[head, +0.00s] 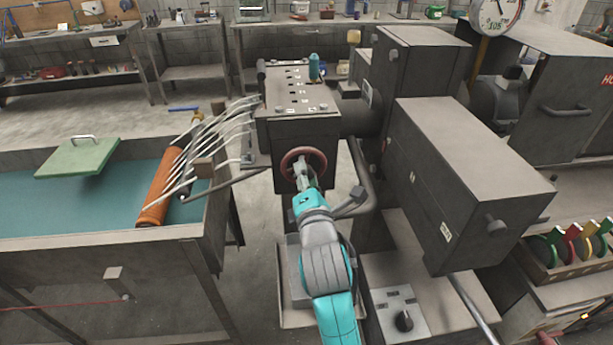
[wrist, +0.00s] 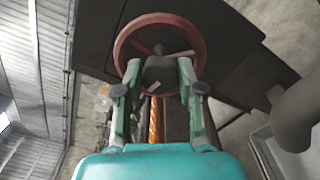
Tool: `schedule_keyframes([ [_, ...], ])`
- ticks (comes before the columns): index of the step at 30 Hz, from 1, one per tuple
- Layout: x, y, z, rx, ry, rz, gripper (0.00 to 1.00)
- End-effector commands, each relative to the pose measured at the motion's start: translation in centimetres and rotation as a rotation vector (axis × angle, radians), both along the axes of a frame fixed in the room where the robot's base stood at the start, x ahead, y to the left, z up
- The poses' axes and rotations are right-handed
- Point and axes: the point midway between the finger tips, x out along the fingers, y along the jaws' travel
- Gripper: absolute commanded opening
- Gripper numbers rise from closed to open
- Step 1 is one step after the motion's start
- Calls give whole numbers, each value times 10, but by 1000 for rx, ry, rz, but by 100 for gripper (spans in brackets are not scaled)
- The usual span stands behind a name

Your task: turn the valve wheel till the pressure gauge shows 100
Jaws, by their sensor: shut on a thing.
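The valve wheel (head: 318,157) is a red ring on the front of a dark machine block. It fills the upper middle of the wrist view (wrist: 197,40), with red spokes and a dark hub (wrist: 160,68). My gripper (head: 301,168) is at the wheel's centre. In the wrist view its two fingers (wrist: 159,72) stand either side of the hub, shut on it. The pressure gauge (head: 495,12) is a round white dial at the top right of the head view. Its top is cut off, and I cannot read its needle reliably.
A teal-topped bench (head: 60,215) at the left bears an orange roll (head: 160,190) and a green board (head: 80,157). Thin pale strands run from the roll to the machine block (head: 300,128). A bulky grey housing (head: 470,165) stands close at right.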

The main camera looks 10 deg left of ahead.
Motion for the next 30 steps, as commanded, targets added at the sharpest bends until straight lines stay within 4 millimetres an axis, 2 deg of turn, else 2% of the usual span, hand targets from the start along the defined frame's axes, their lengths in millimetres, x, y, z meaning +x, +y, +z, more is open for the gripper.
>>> schedule_keyframes([
  [1, 0, 0, -2, -1, 3, 0, 3],
  [2, 0, 0, -2, -1, 3, 0, 45],
  [4, 0, 0, -1, -1, 3, 1, 63],
  [13, 0, 0, -1, 1, 2, 0, 63],
  [17, -7, -2, -1, 1, 2, 0, 63],
  [20, -20, -5, -2, 0, 3, 1, 63],
  [30, -84, -24, -2, -1, 3, 2, 63],
])
